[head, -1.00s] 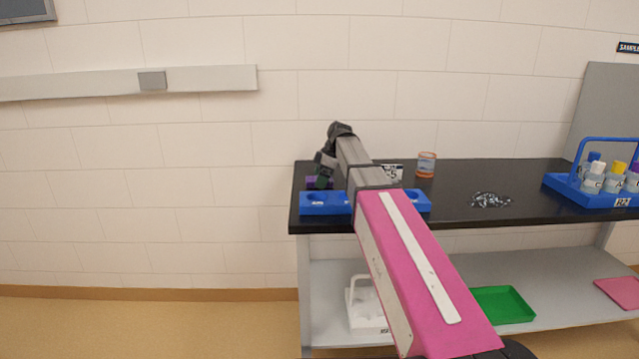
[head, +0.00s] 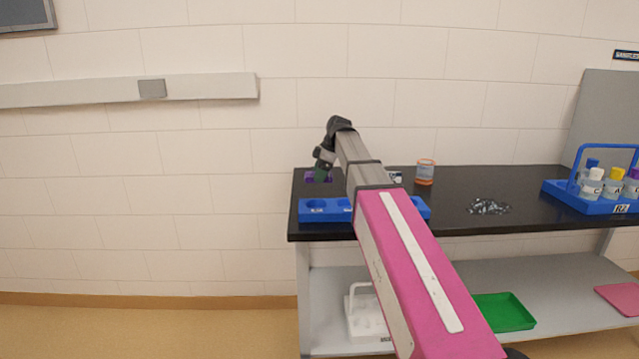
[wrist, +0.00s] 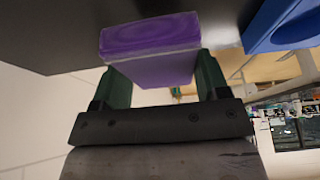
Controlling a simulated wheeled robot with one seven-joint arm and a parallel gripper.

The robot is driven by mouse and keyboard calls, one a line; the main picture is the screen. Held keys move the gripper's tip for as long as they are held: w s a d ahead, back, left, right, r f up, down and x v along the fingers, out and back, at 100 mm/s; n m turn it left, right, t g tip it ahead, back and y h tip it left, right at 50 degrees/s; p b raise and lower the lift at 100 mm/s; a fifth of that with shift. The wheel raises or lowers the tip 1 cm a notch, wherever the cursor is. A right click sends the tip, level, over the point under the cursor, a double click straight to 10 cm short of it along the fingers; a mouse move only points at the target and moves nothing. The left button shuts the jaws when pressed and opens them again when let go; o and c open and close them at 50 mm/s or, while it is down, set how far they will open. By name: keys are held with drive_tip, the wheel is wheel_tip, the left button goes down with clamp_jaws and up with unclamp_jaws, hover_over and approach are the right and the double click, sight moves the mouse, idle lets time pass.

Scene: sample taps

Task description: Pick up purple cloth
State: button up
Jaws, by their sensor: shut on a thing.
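The purple cloth (wrist: 150,45) is a folded, block-like piece between the two green fingers of my gripper (wrist: 155,72) in the wrist view. The fingers are shut on its two sides. In the head view, the cloth (head: 310,177) shows on both sides of my gripper (head: 321,176), near the left end of the black tabletop. It appears a little above the surface, though the gap beneath it is hard to see. The finger in front hides its middle.
A blue rack (head: 324,211) sits just in front, partly behind my arm. An orange-and-white jar (head: 425,172), a dark shiny pile (head: 489,207) and a blue bottle carrier (head: 590,194) stand to the right. The shelf below holds a green tray (head: 505,311).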

drive_tip(key=s+a+r, duration=0.1)
drive_tip(key=s+r, duration=0.5)
drive_tip(key=s, duration=0.5)
drive_tip(key=shift+s+r, duration=0.15)
drive_tip(key=shift+r, duration=0.05)
